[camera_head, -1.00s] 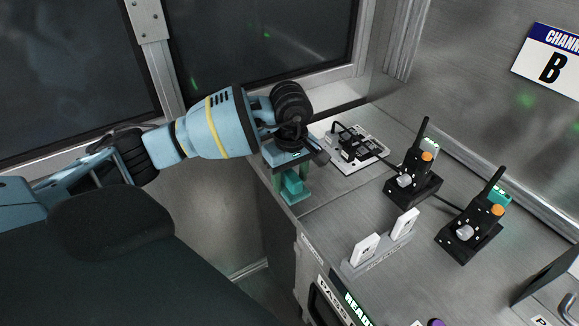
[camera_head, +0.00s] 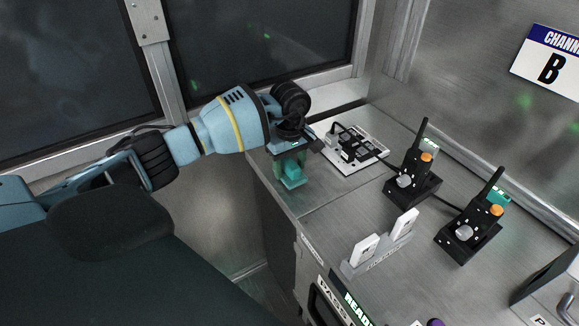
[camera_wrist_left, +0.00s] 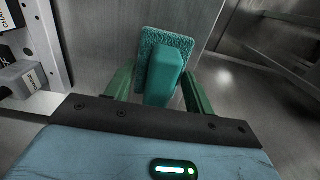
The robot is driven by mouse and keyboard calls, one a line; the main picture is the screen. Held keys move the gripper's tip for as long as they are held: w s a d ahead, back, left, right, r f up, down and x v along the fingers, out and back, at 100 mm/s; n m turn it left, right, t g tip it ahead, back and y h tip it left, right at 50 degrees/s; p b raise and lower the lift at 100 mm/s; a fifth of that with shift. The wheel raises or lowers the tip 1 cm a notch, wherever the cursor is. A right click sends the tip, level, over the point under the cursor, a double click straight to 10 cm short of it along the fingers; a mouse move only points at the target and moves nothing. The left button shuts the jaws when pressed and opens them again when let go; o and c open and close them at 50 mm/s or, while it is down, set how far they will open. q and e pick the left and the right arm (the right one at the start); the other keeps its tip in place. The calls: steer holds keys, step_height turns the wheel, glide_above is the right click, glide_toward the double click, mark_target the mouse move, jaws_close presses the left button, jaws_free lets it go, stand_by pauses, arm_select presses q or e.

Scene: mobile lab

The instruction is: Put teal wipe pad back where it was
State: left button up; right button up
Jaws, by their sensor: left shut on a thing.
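The teal wipe pad (camera_head: 293,174) is in my left gripper (camera_head: 288,167), over the left end of the metal counter (camera_head: 335,200). In the left wrist view the pad (camera_wrist_left: 165,72) shows a fuzzy flat plate with a block-shaped grip. The green fingers of my left gripper (camera_wrist_left: 160,85) stand on both sides of that grip, shut on it. I cannot tell whether the pad touches the counter. My right gripper is not in view.
A white plate with black plugs (camera_head: 352,148) lies just right of the gripper. Two black radios in chargers (camera_head: 412,180) (camera_head: 472,230) and a stand with white cards (camera_head: 380,245) are further right. A window wall (camera_head: 265,50) rises behind. Bare counter lies in front of the pad.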

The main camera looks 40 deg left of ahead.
mark_target(290, 161)
arm_select(q)
steer(key=shift+f, duration=0.5)
steer(key=shift+f, duration=0.1)
steer(key=o, duration=0.9)
step_height(290, 161, up, 12)
steer(key=shift+r, duration=0.15)
